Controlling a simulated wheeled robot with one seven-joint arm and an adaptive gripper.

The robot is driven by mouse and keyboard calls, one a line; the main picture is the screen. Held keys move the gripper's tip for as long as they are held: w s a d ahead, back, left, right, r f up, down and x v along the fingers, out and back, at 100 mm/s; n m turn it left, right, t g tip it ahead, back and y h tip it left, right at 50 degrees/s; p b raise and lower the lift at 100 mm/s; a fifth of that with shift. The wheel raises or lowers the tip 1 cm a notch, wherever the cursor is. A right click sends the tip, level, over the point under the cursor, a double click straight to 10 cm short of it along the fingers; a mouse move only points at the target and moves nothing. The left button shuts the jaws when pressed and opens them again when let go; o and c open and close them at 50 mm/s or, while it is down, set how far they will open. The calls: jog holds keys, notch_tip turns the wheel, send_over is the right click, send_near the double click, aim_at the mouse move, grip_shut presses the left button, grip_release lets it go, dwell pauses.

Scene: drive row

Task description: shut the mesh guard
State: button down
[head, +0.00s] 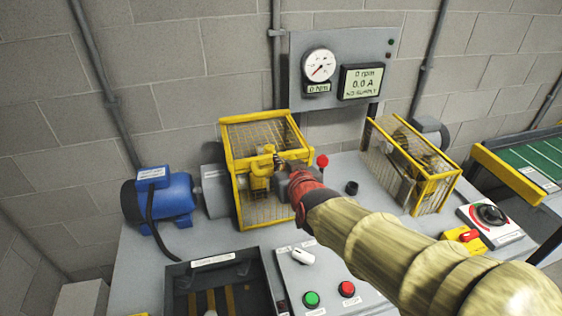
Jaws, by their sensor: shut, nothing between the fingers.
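A yellow-framed mesh guard (238,141) stands left of centre on the grey bench, beside the blue motor. A second yellow-framed mesh guard (388,165) stands further right, in front of a grey round housing. My gripper (277,162) is shut and empty at the right front of the left guard, overlapping its frame in the picture. I cannot tell whether it touches the frame. My red wrist and sleeved arm hide part of the guard's right side and the bench in front. How far the left guard's panel stands open is unclear.
A blue motor (173,198) stands at left. A red-knobbed lever (322,161) rises just right of my wrist. A button box (320,283) and an open tray (213,262) lie in front. A gauge panel (341,66) reads 0 rpm and NO SUPPLY.

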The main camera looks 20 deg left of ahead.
jog(key=shift+s+d+f, duration=0.1)
jog(key=shift+f, duration=0.55)
jog(key=shift+s+d+f, duration=0.1)
jog(key=shift+f, duration=0.5)
notch_tip(320, 180, up, 5)
jog(key=w+p, duration=0.1)
jog(key=p, duration=0.1)
jog(key=s+d+p, duration=0.2)
jog(key=s+d, duration=0.3)
jog(key=s, duration=0.3)
jog(key=s+d+f+g+h, duration=0.4)
jog(key=s+d+f+g, duration=0.1)
jog(key=s+d+f, duration=0.4)
jog(key=s+d+r+m+h, duration=0.1)
jog(key=s+d+m, duration=0.1)
jog(key=d, duration=0.8)
jog(key=s+d+r+m+h, duration=0.2)
jog(key=d+m, duration=0.1)
jog(key=d, duration=0.6)
jog(key=s+d+r+m+h, duration=0.1)
jog(key=s+d+m, duration=0.2)
jog(key=d, duration=0.7)
jog(key=shift+d+r+h, duration=0.15)
jog(key=shift+d+h, duration=0.15)
jog(key=shift+h, duration=0.1)
